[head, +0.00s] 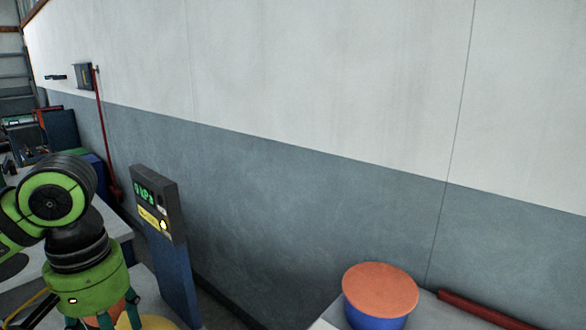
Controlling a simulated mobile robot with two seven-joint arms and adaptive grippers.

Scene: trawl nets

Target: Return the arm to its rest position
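My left arm, green and black, comes in at the lower left of the head view and bends down. Its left gripper (104,318) points downward at the bottom edge. The upper parts of its teal fingers show, but the fingertips are cut off by the frame. Something orange shows behind or between the fingers, and a yellow rounded thing (150,322) lies just right of them. I cannot tell whether the gripper touches either. My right arm and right gripper are not in view.
A blue tub with an orange top (380,290) sits on a pale surface at lower right, beside a red bar (480,311). A wall (300,190) runs behind. Shelving stands far left.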

